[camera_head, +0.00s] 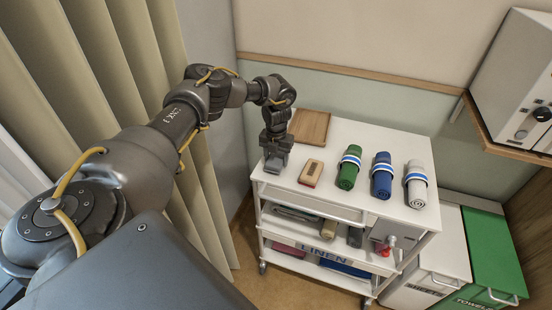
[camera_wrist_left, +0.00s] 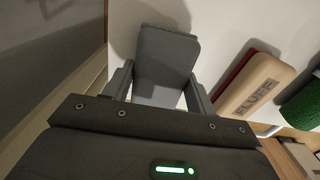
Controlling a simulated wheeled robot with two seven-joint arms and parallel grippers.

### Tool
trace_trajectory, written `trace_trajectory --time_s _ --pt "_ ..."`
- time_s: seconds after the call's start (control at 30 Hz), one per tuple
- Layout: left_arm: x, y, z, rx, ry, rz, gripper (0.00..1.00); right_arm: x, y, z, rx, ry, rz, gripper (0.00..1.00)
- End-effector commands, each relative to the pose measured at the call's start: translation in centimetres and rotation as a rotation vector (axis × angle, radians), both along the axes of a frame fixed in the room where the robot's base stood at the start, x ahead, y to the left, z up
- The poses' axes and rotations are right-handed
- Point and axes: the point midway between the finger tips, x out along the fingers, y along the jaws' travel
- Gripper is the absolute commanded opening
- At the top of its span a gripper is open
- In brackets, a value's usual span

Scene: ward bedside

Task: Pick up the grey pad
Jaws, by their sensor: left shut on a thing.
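The grey pad (camera_head: 274,164) is at the left end of the white trolley top (camera_head: 330,195). My left gripper (camera_head: 276,152) points down over it and is shut on it. In the left wrist view the pad (camera_wrist_left: 166,58) sits between the two fingers of the gripper (camera_wrist_left: 160,92), with a dark shadow beside it on the white surface. I cannot tell whether the pad still touches the trolley top. My right gripper is in neither view.
A tan and red block (camera_head: 311,173) lies just right of the pad. A wooden board (camera_head: 310,127) lies behind. A curtain (camera_head: 150,80) hangs at left. Bins (camera_head: 495,250) flank the trolley's right.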

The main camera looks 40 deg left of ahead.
Motion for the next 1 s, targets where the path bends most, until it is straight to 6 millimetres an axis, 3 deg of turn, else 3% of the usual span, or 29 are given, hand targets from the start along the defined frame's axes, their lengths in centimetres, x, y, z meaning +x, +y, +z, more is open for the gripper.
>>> trace_trajectory --time_s 0.03,0.4,0.77,0.8,0.9,1.0 --pt "0.1 0.0 1.4 -0.002 -0.002 0.000 0.34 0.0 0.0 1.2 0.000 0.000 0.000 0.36" --pt "0.1 0.0 8.0 0.000 -0.002 0.000 0.34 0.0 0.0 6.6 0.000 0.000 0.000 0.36" --pt "0.1 0.0 8.5 0.000 -0.001 0.000 0.34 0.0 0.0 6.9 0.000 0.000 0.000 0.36" --pt "0.1 0.0 8.5 0.000 -0.001 0.000 0.52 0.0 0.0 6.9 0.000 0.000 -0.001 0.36" --pt "0.1 0.0 8.5 0.000 -0.002 0.000 0.39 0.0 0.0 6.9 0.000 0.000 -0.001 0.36" --pt "0.1 -0.2 8.5 0.000 -0.002 -0.007 0.38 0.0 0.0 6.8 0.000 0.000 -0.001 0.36"
